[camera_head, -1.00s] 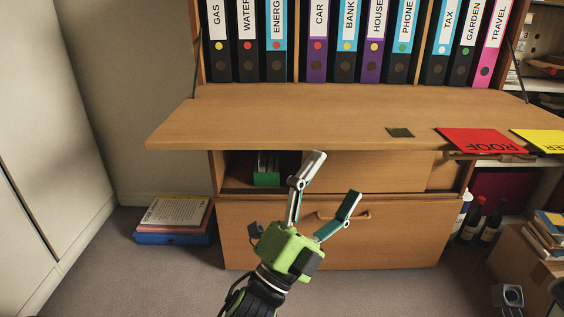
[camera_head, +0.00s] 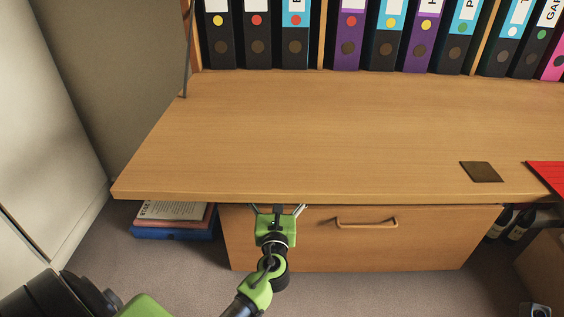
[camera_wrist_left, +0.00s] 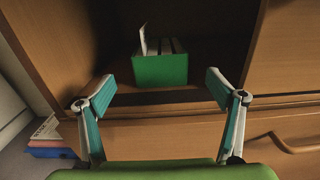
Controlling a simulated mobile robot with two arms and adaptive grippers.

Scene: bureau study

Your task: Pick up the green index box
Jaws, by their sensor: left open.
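The green index box (camera_wrist_left: 160,70) sits inside a dark open compartment under the desk flap, with pale cards standing up out of it. It shows in the left wrist view, ahead of and between my fingertips, and is hidden by the flap in the head view. My left gripper (camera_wrist_left: 158,88) is open and empty, its fingers spread wider than the box and apart from it. In the head view my left gripper (camera_head: 277,212) is just under the flap's front edge, its fingertips hidden by the flap. My right gripper is not in view.
The wooden flap (camera_head: 300,130) overhangs my left gripper. The compartment's left wall (camera_wrist_left: 48,45) and right panel (camera_wrist_left: 295,50) flank the box. Below is a drawer with a handle (camera_head: 367,222). A blue box with papers (camera_head: 175,231) lies on the floor at left.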

